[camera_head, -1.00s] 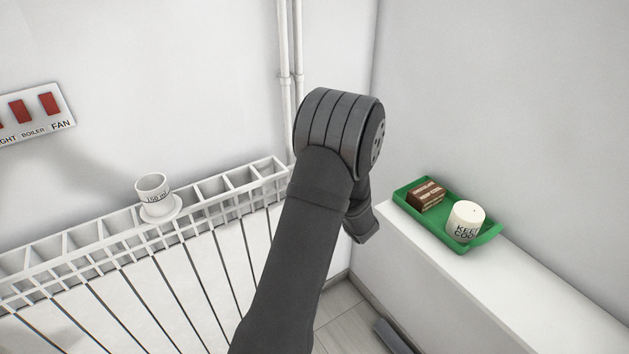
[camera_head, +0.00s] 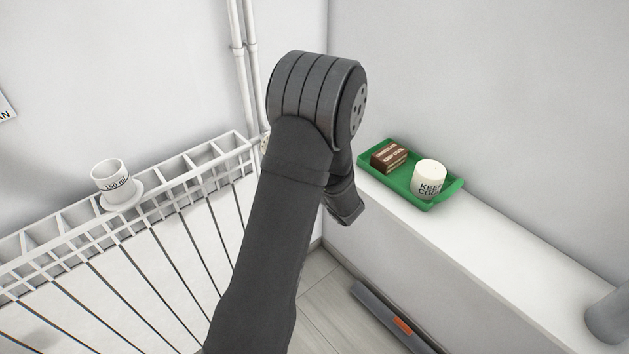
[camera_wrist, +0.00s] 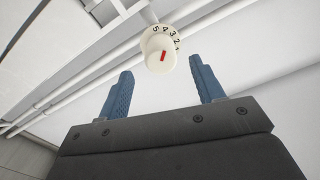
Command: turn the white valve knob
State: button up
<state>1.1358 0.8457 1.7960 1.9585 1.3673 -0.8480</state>
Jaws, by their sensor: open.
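The white valve knob (camera_wrist: 158,50) shows in the wrist view, near the top middle. It is round and cream white, with numbers around its edge and a red mark on its face. My gripper (camera_wrist: 160,88) is open, its two blue fingers spread apart. The knob lies beyond the fingertips, roughly centred between them in the picture, and the fingers do not touch it. In the head view my dark arm hides the gripper and most of the area around the radiator's right end.
A white radiator (camera_head: 165,255) stands at the left with a white cup (camera_head: 112,181) on top. A green tray (camera_head: 413,195) holds a brown box (camera_head: 389,157) and a white container (camera_head: 429,178) on a ledge (camera_head: 490,250) at the right. White pipes (camera_head: 243,70) run up the wall.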

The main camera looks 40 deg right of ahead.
jog(key=s, duration=1.1)
jog(key=w, duration=1.7)
jog(key=shift+w, duration=0.15)
